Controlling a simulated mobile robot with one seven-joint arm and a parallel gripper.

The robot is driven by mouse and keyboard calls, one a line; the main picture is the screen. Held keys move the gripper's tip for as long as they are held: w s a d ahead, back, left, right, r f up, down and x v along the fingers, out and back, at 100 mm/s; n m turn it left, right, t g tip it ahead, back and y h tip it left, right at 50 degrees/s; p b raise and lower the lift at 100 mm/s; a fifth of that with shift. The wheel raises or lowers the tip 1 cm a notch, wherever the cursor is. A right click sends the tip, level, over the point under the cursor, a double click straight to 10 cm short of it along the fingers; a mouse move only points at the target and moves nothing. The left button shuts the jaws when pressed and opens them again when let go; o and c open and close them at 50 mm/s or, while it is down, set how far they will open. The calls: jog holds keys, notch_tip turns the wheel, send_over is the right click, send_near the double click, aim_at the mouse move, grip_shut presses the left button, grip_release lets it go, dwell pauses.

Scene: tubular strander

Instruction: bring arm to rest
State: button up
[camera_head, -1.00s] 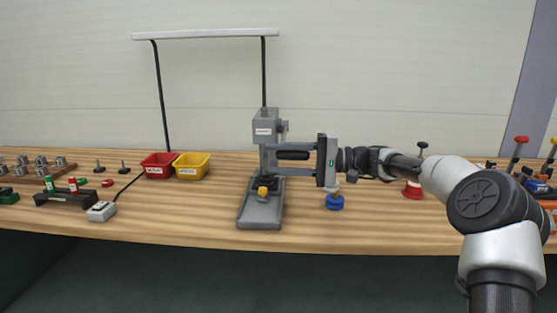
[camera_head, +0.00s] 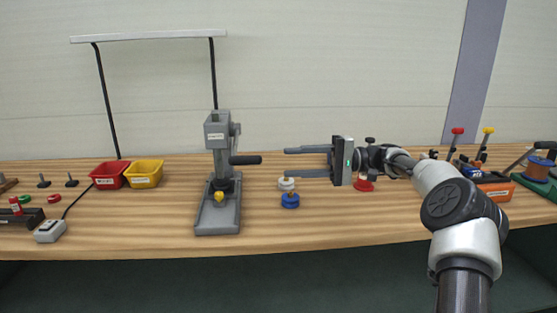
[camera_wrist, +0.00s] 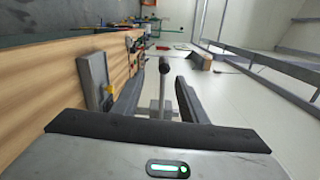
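My gripper (camera_head: 287,162) is open and empty, held sideways above the bench with its fingers pointing left. Its fingertips are a little to the right of the black handle (camera_head: 246,160) of the grey press (camera_head: 220,132), apart from it. In the wrist view, both fingers (camera_wrist: 160,84) stand apart, and the round dark end of the handle (camera_wrist: 164,64) shows ahead in the gap between them. My arm is stretched out over the right side of the bench.
Blue (camera_head: 290,201) and red (camera_head: 363,184) spools are on the wooden bench (camera_head: 330,224) below my gripper. Red (camera_head: 109,175) and yellow (camera_head: 144,174) bins stand left of the press. An orange tool holder (camera_head: 497,191) is at the right. The bench front is clear below my gripper.

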jog(key=shift+d, duration=0.35)
jog(key=s+a+h, duration=1)
jog(key=s+a, duration=0.2)
jog(key=s, duration=0.2)
jog(key=s+d+f+t+h, duration=0.25)
jog(key=s+d, duration=0.25)
jog(key=s, duration=0.3)
jog(key=s+d+f+n+t+h, duration=0.1)
jog(key=s+d+h, duration=0.25)
jog(key=s, duration=0.45)
jog(key=s+d+f+t+h, duration=0.1)
jog(key=s+d+t+h, duration=0.1)
jog(key=s+d, duration=0.45)
notch_tip(320, 180, up, 21)
jog(key=s+a+p, duration=0.1)
jog(key=p, duration=2)
jog(key=shift+r+p, duration=0.2)
jog(key=shift+p, duration=0.1)
